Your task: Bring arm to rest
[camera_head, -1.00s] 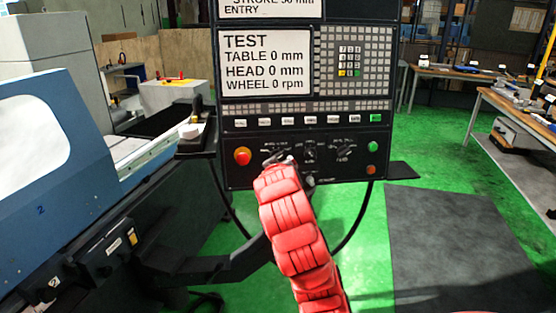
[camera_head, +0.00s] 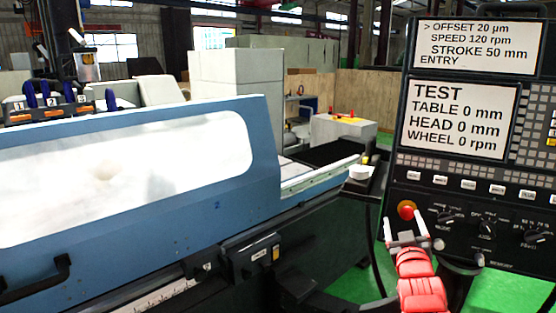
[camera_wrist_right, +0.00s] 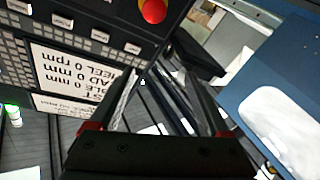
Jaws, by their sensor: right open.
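My right arm, with red covers, rises from the bottom right of the head view. My right gripper (camera_head: 403,217) is open and empty in front of the lower left of the control panel (camera_head: 400,180). Its two pale fingers stand apart, just below the red knob (camera_head: 406,207) in the picture. I cannot tell how far it is from the panel. In the right wrist view the fingers (camera_wrist_right: 160,80) are also spread, with nothing between them. The red knob (camera_wrist_right: 153,10) shows at the top there. My left gripper is in neither view.
The blue grinder (camera_head: 215,215) with a large window fills the left of the head view. A small shelf with a white object (camera_head: 360,172) juts out beside the panel. Green floor (camera_head: 345,285) shows between the grinder and the panel.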

